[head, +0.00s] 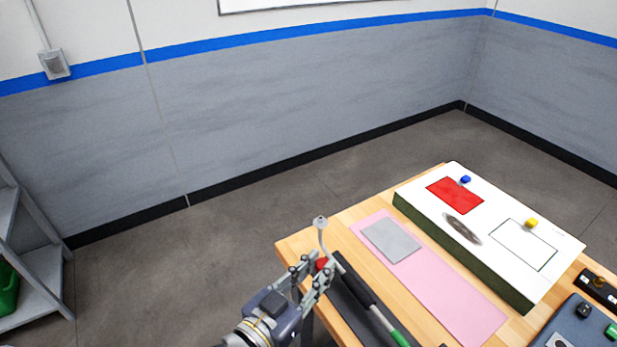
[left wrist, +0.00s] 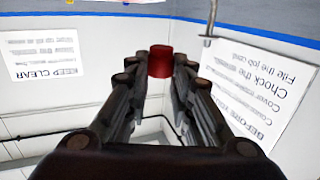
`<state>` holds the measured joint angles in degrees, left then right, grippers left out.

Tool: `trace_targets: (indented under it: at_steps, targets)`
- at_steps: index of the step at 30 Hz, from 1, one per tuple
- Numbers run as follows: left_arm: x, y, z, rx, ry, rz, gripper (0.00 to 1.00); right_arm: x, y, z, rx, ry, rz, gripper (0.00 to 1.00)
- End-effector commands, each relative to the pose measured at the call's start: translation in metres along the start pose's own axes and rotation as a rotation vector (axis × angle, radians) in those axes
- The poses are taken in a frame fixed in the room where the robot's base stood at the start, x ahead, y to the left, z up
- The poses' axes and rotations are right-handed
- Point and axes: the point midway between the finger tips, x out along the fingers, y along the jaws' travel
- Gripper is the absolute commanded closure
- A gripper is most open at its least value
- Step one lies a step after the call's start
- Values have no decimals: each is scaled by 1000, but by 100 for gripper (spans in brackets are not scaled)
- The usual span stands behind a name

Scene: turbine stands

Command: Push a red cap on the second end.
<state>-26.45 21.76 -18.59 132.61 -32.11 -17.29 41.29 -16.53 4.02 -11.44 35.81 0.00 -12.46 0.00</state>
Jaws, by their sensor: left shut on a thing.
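My left gripper (head: 318,268) comes in from the lower left over the table's near left corner. It is shut on a red cap (head: 321,264), which also shows between the fingertips in the left wrist view (left wrist: 160,62). A thin bent metal tube (head: 322,238) with a fitting on its upper end rises just beyond the fingers. Its lower part runs down behind the gripper and its other end is hidden. In the left wrist view the tube's fitting (left wrist: 207,40) stands to the right of the cap, apart from it. My right gripper is not in view.
The wooden table (head: 345,218) holds a pink mat (head: 455,292) with a grey pad (head: 390,241), a white-topped box (head: 490,222) and a blue-grey box (head: 565,325). A black tool with a green band (head: 398,338) lies beside the mat. A shelf (head: 35,265) stands far left.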

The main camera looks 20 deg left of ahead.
Motion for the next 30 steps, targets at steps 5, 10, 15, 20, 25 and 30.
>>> trace_targets:
  at_steps: [5, 10, 15, 20, 25, 30]
  targets:
    - [44, -9, -32, 20, 0, 124, 100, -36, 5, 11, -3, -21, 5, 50]
    - [80, -43, -56, 19, 0, 173, 100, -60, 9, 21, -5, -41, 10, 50]
    - [100, -78, -72, 11, -2, 172, 100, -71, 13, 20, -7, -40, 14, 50]
    - [105, -88, -74, 6, -2, 167, 100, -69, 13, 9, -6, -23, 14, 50]
    - [106, -88, -64, 6, -1, 167, 100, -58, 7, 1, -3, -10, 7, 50]
    - [106, -88, -49, 7, -1, 166, 100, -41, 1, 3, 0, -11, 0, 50]
